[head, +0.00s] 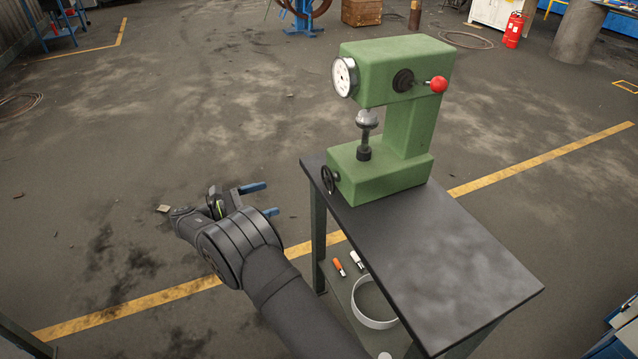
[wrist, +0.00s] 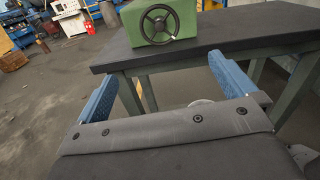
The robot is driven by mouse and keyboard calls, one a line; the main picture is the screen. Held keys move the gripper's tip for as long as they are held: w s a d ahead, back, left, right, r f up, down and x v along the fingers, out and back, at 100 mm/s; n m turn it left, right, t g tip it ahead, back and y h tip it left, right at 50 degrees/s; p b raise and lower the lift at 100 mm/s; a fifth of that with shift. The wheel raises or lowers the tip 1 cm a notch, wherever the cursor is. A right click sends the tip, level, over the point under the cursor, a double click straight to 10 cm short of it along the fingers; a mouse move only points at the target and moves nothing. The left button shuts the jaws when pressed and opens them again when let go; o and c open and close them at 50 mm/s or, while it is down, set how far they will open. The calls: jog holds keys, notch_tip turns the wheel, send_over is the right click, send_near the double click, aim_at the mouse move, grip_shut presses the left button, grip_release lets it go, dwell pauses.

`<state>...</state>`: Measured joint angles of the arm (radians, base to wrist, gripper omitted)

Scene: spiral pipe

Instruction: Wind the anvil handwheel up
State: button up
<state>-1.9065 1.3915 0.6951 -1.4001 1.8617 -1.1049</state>
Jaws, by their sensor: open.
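The anvil handwheel (head: 328,180) is a small black spoked wheel on the left face of the base of a green press (head: 390,120). In the wrist view the handwheel (wrist: 159,24) shows face-on at the top, just left of centre. My gripper (head: 262,199) is left of the table and apart from the handwheel, with its blue fingers pointing right. In the wrist view the gripper (wrist: 165,85) is open and empty, and the handwheel lies beyond the fingertips.
The press stands on a dark-topped table (head: 440,260). A red ball-ended lever (head: 438,85) sticks out from its head. The floor left of the table is open.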

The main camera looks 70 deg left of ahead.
aim_at(326, 181)
jog(key=w, duration=1.7)
jog(key=shift+w, duration=0.2)
jog(key=shift+c, duration=0.2)
jog(key=c, duration=0.9)
jog(key=shift+m, duration=0.7)
